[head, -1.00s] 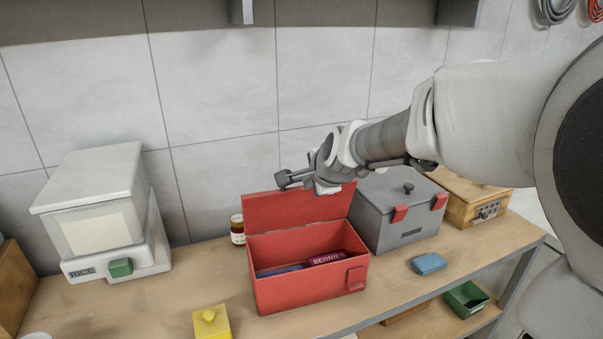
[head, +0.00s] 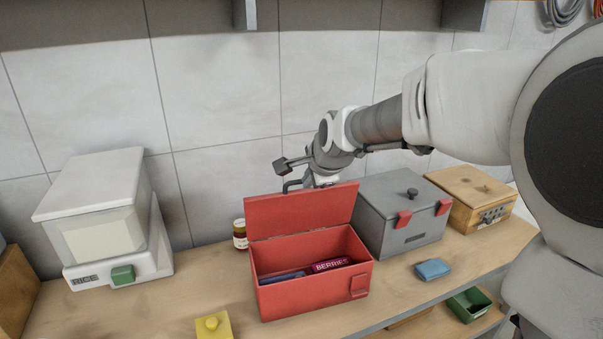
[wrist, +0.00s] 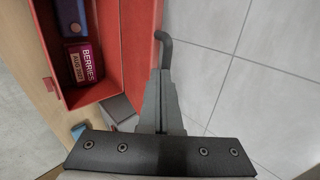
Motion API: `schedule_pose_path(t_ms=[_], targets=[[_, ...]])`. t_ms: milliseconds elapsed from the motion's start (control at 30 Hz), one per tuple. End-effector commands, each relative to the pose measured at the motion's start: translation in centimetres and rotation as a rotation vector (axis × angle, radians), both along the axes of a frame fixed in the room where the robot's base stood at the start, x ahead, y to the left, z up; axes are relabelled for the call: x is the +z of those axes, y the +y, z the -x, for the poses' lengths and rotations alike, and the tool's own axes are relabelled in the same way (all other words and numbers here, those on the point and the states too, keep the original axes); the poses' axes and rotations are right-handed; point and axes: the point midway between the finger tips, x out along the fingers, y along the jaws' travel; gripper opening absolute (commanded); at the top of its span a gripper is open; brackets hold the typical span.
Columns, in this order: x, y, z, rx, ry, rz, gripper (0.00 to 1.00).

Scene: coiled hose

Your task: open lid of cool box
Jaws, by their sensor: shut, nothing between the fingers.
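The red box (head: 313,302), which I take to be the cool box, stands on the bench with its lid (head: 300,212) up and open at the back. A dark blue pack and a berries pack (head: 332,265) lie inside; the berries pack also shows in the wrist view (wrist: 82,63). My gripper (head: 308,183) is at the lid's upper edge, partly hidden behind it. In the wrist view its fingers (wrist: 160,78) are shut, beside the lid's outer side. A dark bent bar (wrist: 167,48), apparently the lid's handle, meets the fingertips; I cannot tell whether they touch.
A grey box with red latches (head: 405,225) stands close on the right, with a wooden box (head: 470,205) beyond. A jar (head: 240,235) is behind left, a rice dispenser (head: 105,220) farther left. A yellow block (head: 212,326) and blue sponge (head: 433,268) lie in front. The tiled wall is behind.

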Motion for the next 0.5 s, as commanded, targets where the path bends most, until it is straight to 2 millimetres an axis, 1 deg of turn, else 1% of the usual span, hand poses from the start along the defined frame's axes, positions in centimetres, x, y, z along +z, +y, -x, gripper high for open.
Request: schedule_pose_path(t_ms=[33,300,500], targets=[[0.4,0.2,-0.3,0.003,0.018,0.004,0.0],[1.3,0.5,-2.9,-0.003,0.149,0.038,0.0],[1.4,0.9,-4.8,-0.005,0.236,0.06,0.0]])
